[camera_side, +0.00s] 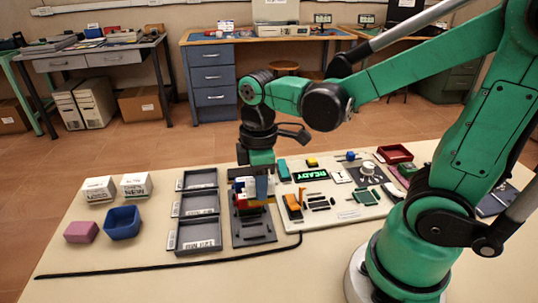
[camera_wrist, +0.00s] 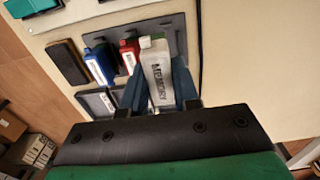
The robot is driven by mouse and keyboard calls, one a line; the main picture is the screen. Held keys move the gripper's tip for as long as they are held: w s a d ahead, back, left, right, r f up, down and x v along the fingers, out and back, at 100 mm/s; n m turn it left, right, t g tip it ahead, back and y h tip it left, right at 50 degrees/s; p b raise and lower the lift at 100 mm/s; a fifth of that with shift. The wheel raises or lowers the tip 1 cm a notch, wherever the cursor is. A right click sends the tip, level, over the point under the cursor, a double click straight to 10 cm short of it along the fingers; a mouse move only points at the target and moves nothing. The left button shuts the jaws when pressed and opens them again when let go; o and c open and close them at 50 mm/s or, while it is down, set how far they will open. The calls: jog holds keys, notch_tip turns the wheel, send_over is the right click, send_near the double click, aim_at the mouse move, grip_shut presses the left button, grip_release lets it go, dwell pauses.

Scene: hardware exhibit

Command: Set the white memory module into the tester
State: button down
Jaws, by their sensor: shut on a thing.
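The white memory module (camera_wrist: 157,72), with lettering on its face, stands between the two blue-grey fingers of my gripper (camera_wrist: 160,88) in the wrist view. My gripper is shut on it. In the side view my gripper (camera_side: 262,186) is low over the dark rack (camera_side: 252,239), and the white module is hard to tell from the other coloured blocks there. A red module (camera_wrist: 129,54) and a blue module (camera_wrist: 100,64) stand beside it in the wrist view. I cannot tell whether the white module's foot is still in the rack. The tester (camera_side: 345,214) is a pale board with a green READY display (camera_side: 311,175), right of the rack.
Three grey trays (camera_side: 198,207) lie left of the rack. A blue bin (camera_side: 122,222), a pink block (camera_side: 81,232) and two white boxes (camera_side: 136,184) stand farther left. A red bin (camera_side: 395,153) is behind the tester. A black cable (camera_side: 170,266) runs along the table's front.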

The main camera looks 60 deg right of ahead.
jog(key=s+d+r, duration=0.1)
jog(key=s+d, duration=0.6)
jog(key=d, duration=0.4)
jog(key=shift+f, duration=3.05)
jog(key=shift+f, duration=0.65)
jog(key=shift+c, duration=0.8)
grip_release()
notch_tip(320, 180, up, 8)
jog(key=shift+f, duration=0.25)
